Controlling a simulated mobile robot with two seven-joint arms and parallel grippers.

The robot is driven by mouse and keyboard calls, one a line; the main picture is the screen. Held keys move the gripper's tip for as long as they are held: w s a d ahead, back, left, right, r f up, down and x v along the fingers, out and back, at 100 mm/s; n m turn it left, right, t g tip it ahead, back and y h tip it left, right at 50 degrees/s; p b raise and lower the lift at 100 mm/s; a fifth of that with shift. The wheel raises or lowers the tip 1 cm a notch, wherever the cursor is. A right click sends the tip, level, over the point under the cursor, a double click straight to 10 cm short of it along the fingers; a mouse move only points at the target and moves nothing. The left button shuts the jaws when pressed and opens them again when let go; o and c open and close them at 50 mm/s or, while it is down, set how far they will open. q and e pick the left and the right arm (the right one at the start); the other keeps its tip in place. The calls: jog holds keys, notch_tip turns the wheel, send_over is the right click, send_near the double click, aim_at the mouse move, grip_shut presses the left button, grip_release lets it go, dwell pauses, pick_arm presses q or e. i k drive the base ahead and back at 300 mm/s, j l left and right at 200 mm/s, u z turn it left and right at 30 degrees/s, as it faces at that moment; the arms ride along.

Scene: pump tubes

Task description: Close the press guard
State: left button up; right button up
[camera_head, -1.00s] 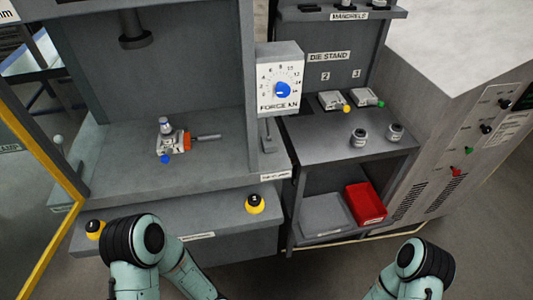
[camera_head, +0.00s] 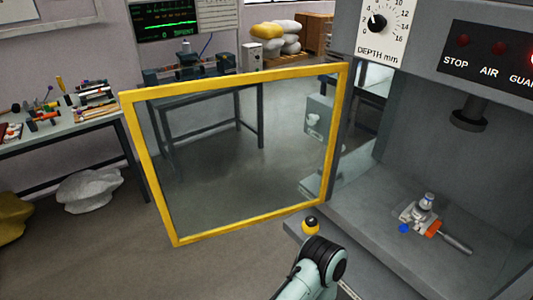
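The press guard (camera_head: 131,140) is a clear panel in a yellow frame. It stands swung open to the left of the press, its right edge beside the press's left side. The press bed (camera_head: 385,240) is open at the front. On it sits a small metal die set (camera_head: 417,216) with a blue knob and an orange-collared handle, below the dark ram (camera_head: 470,116). One of my arm links shows at the bottom centre, just below the guard's lower right corner. Neither of my grippers is in view.
A yellow and black button (camera_head: 310,225) sits on the press's front ledge near the guard. A cluttered bench (camera_head: 60,130) stands at the left, with sacks (camera_head: 90,190) on the floor. A table shows through the guard. Floor in front of the guard is clear.

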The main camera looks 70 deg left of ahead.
aim_at(128, 98)
jog(key=k+j+u, duration=0.1)
jog(key=u, duration=0.3)
jog(key=j+u, duration=0.5)
jog(key=u, duration=0.25)
jog(key=k+j+u, duration=0.1)
jog(key=j, duration=0.4)
jog(key=j+u, duration=0.15)
jog(key=j, duration=0.4)
jog(key=j+z, duration=0.35)
jog(key=j, duration=0.15)
jog(key=k+j+z, duration=0.15)
jog(key=j+z, duration=0.8)
jog(key=z, duration=0.25)
jog(key=j+z, duration=0.4)
jog(key=i+j+z, duration=0.1)
jog(key=j+z, duration=0.55)
jog(key=i+j+u, duration=0.1)
jog(key=u, duration=0.2)
jog(key=i+j+u, duration=0.1)
jog(key=j+u, duration=0.25)
jog(key=k+j, duration=0.1)
jog(key=k, duration=0.25)
jog(key=k+j+z, duration=0.15)
jog(key=k, duration=0.2)
